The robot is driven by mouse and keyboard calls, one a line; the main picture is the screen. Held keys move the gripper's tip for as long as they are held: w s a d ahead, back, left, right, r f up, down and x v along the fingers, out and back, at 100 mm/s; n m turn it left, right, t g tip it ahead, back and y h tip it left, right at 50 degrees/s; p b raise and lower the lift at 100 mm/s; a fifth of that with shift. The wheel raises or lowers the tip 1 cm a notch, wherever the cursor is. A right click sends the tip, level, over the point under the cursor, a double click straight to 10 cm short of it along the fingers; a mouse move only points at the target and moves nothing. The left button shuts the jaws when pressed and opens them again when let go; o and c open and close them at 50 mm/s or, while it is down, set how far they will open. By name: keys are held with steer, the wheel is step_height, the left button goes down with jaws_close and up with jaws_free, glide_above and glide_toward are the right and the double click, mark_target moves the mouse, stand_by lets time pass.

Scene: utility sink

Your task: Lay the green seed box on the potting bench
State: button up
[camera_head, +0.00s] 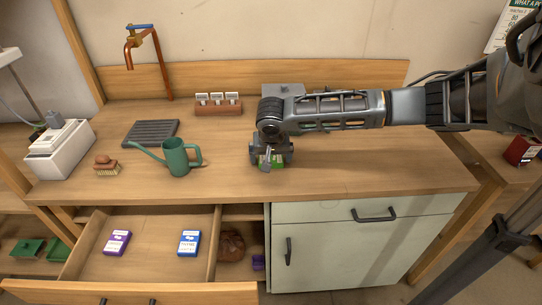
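The green seed box (276,163) shows as a small green patch under my gripper (271,160), at the bench's front middle. It appears to be at or just above the top of the wooden potting bench (350,178). My gripper points down over it, with a finger in front of it. Most of the box is hidden by the gripper, and I cannot tell whether the fingers grip it or stand open around it.
A green watering can (176,157), dark slatted tray (151,133) and brush (106,168) stand left. A seed-packet rack (218,104) is behind. The open drawer (147,257) below holds a purple box (117,242) and blue box (189,243). The bench's right front is clear.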

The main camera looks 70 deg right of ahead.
steer(key=shift+r, duration=0.15)
steer(key=v, duration=1.2)
steer(key=shift+a, duration=0.1)
stand_by(1.1)
